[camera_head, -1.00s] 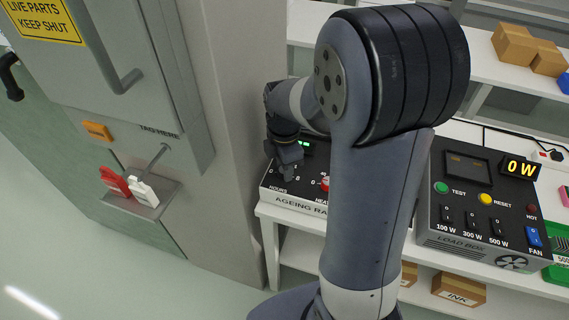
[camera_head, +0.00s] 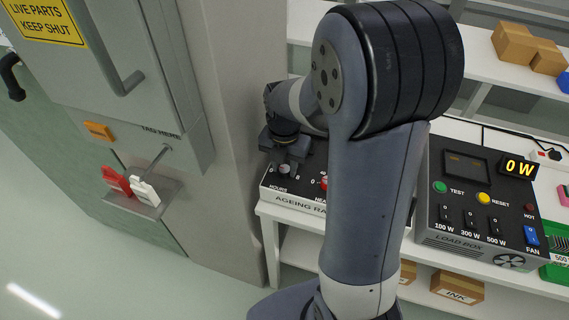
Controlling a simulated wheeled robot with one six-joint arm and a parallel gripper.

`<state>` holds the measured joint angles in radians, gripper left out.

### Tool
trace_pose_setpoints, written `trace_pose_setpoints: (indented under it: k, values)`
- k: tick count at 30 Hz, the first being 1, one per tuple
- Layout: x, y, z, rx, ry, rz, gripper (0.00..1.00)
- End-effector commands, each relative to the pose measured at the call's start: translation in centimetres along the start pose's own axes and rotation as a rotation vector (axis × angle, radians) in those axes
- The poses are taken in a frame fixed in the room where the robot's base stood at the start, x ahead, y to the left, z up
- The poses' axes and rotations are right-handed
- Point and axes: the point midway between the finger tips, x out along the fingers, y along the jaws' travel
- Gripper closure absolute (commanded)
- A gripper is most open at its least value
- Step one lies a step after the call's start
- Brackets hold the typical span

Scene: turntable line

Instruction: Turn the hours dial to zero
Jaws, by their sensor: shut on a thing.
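The ageing rack panel (camera_head: 299,199) is a black-topped box with a light front on the white bench, partly hidden behind my arm. The hours dial (camera_head: 284,171) sits at its left end, above the word HOURS, and shows only in part beneath my gripper. My gripper (camera_head: 285,168) points down over the dial and is shut on it. The dial's pointer and most of its scale are covered, so its setting cannot be read. A red heat knob (camera_head: 324,184) shows just right of it, beside my arm.
A load box (camera_head: 480,200) with switches, buttons and a 0 W display stands on the bench to the right. A grey cabinet (camera_head: 215,130) rises close on the left, with red and white tags (camera_head: 144,190) on a small shelf. Cardboard boxes (camera_head: 515,42) sit on the back shelf.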

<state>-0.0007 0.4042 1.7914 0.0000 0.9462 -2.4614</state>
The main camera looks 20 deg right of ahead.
Motion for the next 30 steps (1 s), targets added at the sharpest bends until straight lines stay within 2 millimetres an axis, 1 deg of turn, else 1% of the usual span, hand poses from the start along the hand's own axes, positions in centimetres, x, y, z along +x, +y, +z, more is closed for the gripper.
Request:
trace_pose_setpoints:
  k: [7, 20, 21, 28, 29, 30]
  values:
    - [-0.08, 0.06, 0.05, -0.058, -0.002, 0.002, 0.91]
    - [-0.07, 0.05, 0.05, -0.068, -0.002, 0.002, 0.91]
    - [-0.07, 0.05, 0.05, -0.068, -0.002, 0.002, 0.67]
    - [-0.04, 0.03, 0.02, -0.067, -0.001, 0.001, 0.48]
    - [-0.04, 0.02, 0.02, -0.067, -0.001, 0.001, 0.46]
    - [-0.03, 0.02, 0.02, -0.067, -0.001, 0.001, 0.46]
